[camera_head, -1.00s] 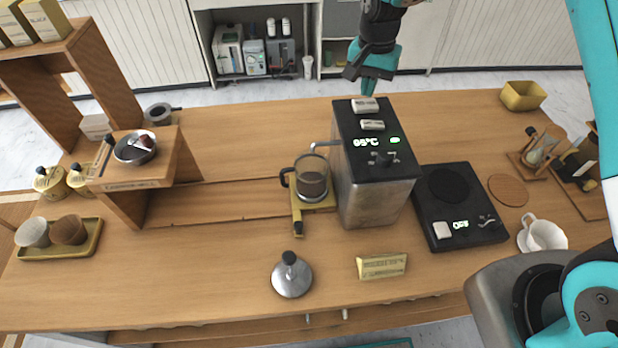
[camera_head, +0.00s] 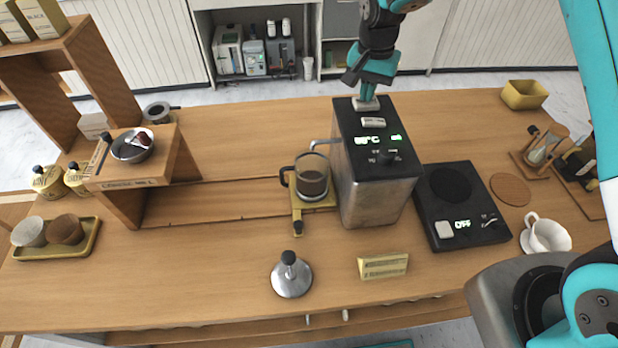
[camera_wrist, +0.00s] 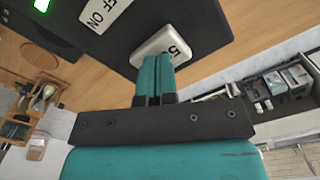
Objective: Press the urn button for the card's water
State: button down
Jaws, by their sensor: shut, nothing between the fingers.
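The urn (camera_head: 375,185) is a steel box with a black top, showing a green 95°C readout and a green light. A white button (camera_head: 362,105) sits at the far end of its top, with a second pale label or switch (camera_head: 373,122) nearer. My gripper (camera_head: 368,98) is shut and empty, its fingertips pointing down at the far button. In the wrist view the closed teal fingertips (camera_wrist: 157,65) meet the white button (camera_wrist: 153,45), marked with a "5". The fingers hide part of it. The yellow card (camera_head: 383,265) stands in front of the urn; its text is too small to read.
A glass server (camera_head: 312,180) stands on a yellow stand left of the urn, under its spout. A black scale (camera_head: 462,215) reading OFF lies to the right, near a white cup (camera_head: 546,235). A kettle-like metal tool (camera_head: 291,277) stands in front.

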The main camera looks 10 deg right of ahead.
jog(key=shift+f, duration=0.5)
jog(key=shift+r, duration=0.1)
jog(key=shift+r+p, duration=0.75)
jog(key=shift+r, duration=0.6)
jog(key=shift+r, duration=0.15)
dwell(0.8)
notch_tip(320, 180, up, 5)
jog(key=p, duration=0.3)
jog(key=shift+p, duration=0.35)
